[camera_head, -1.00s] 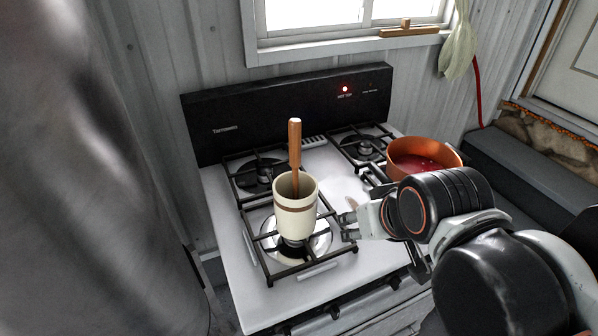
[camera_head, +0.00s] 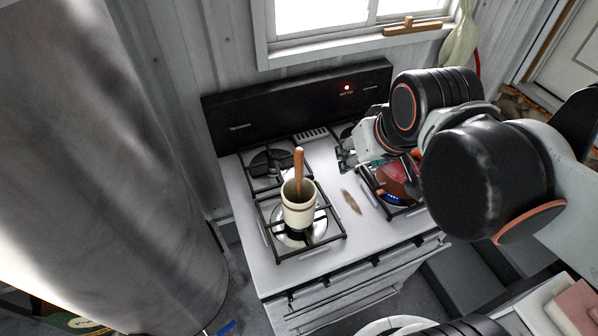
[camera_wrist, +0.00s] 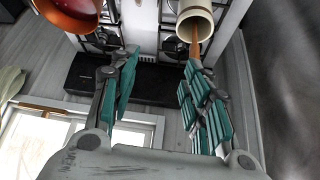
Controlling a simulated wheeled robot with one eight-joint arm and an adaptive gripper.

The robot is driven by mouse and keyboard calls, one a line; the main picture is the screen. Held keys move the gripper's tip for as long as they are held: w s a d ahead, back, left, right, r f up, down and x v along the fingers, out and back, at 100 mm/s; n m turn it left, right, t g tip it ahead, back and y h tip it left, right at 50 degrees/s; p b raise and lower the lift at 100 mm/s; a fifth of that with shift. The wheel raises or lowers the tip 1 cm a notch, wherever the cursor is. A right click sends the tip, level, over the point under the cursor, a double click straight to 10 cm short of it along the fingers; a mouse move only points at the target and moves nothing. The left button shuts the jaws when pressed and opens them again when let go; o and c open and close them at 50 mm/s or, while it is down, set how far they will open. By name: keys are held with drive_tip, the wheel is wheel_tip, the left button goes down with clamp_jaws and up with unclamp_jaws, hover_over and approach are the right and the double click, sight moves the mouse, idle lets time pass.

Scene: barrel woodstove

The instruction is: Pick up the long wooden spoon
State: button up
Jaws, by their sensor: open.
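The long wooden spoon stands handle up in a cream crock (camera_head: 299,213) on the stove's front left burner. Its brown handle (camera_head: 299,168) rises above the rim and leans slightly; its lower end is hidden inside. In the wrist view the crock (camera_wrist: 196,14) is at the top, with the handle (camera_wrist: 194,40) pointing down toward the right finger's tip. My gripper (camera_head: 346,157) is right of the handle in the head view, above the stove. In the wrist view my gripper (camera_wrist: 160,64) has its fingers apart with nothing between them. I cannot tell whether the right finger touches the handle.
A copper pot (camera_wrist: 68,12) with red contents stands on the stove's right side, partly hidden by my arm in the head view. A brown oblong item (camera_head: 351,202) lies between the burners. The black backsplash (camera_head: 290,100) stands behind.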

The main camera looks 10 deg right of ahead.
drive_tip(key=w+a+r+n+g, duration=0.1)
drive_tip(key=w+a+r+g, duration=0.2)
drive_tip(key=w, duration=0.4)
drive_tip(key=n+g, duration=0.2)
drive_tip(key=g, duration=0.1)
hover_over(299, 171)
drive_tip(key=w, duration=0.2)
drive_tip(key=f, duration=0.6)
drive_tip(key=shift+w+d+p, duration=0.2)
drive_tip(key=shift+d+p, duration=0.1)
drive_tip(key=shift+p, duration=0.1)
wheel_tip(299, 171, down, 9)
drive_tip(key=shift+r+b, duration=0.2)
drive_tip(key=shift+b, duration=0.1)
drive_tip(key=f, duration=0.2)
drive_tip(key=s+f, duration=0.1)
drive_tip(key=f, duration=0.1)
drive_tip(key=shift+a+f, duration=0.2)
drive_tip(key=shift+f, duration=0.5)
clamp_jaws()
